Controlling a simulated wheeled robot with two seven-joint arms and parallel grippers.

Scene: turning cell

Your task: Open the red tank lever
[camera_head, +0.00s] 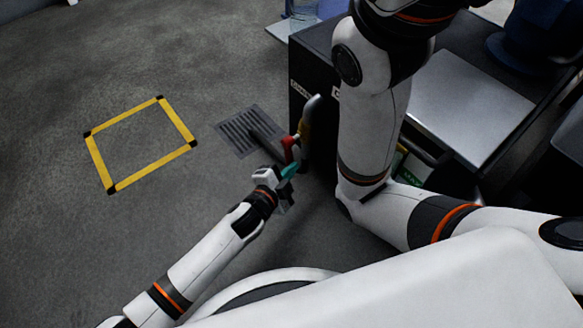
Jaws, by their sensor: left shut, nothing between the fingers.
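The small red lever (290,149) shows near the middle of the camera_head view, on the side of a dark cabinet-like unit. My left gripper (284,180) comes from the lower left and is shut, with nothing held. It is just below the red lever, and a teal piece (289,171) shows between them. I cannot tell whether the gripper touches the lever. My right arm crosses the right side and hides part of the unit; its gripper is out of view.
The dark unit (318,70) stands right of the lever, with a grey flat plate (470,105) on top. A floor grate (240,130) lies left of the lever. A yellow-taped square (97,160) marks clear floor further left.

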